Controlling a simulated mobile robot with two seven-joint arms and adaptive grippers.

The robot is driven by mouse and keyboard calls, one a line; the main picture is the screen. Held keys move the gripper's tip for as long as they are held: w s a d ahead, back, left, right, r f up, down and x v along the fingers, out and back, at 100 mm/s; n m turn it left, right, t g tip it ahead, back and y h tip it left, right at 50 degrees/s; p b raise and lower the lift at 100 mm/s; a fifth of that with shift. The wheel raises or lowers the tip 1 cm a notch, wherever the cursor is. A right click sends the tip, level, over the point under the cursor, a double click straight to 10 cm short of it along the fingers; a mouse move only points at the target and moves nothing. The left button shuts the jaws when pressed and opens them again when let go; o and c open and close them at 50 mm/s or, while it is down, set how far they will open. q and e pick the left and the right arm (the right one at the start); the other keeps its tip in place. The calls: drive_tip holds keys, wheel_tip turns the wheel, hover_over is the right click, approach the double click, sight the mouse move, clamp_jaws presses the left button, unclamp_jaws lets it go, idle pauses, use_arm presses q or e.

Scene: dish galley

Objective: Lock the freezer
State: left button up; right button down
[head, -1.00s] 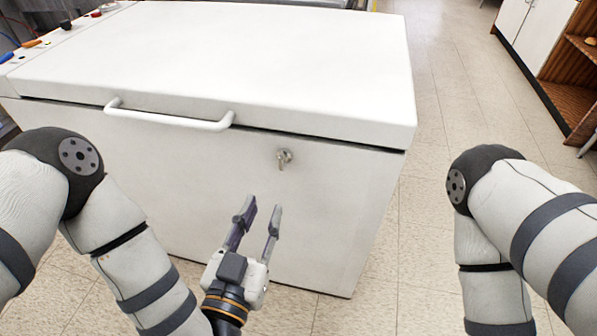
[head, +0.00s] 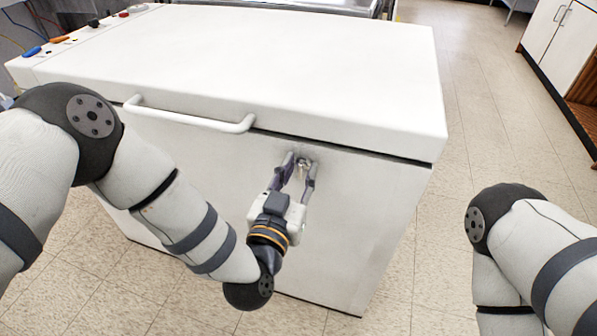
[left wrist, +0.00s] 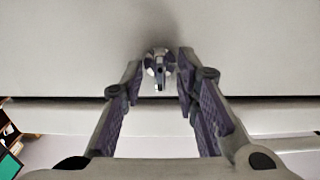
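The white chest freezer (head: 200,190) stands in front of me with its lid (head: 300,70) down and a dark seam under the lid's edge. A small metal lock with a key (head: 304,167) sits on the front face, below the seam and right of the handle. My left gripper (head: 302,162) is at the lock, its fingers apart, one on each side of the key. The left wrist view shows the key (left wrist: 158,68) between the open fingertips, with a gap visible beside it; I cannot tell whether either finger touches it. My right gripper is out of view.
The white lid handle (head: 190,118) sticks out to the left of the lock. A white cabinet with wood shelving (head: 560,45) stands at the far right. The tiled floor (head: 470,130) right of the freezer is clear.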

use_arm(q)
clamp_jaws()
drive_tip(key=shift+n, duration=0.4)
drive_tip(key=n, duration=1.6)
drive_tip(key=shift+a+f+n, duration=0.15)
drive_tip(key=shift+f+n, duration=0.15)
drive_tip(key=shift+n, duration=0.4)
drive_tip(key=shift+o, duration=0.3)
unclamp_jaws()
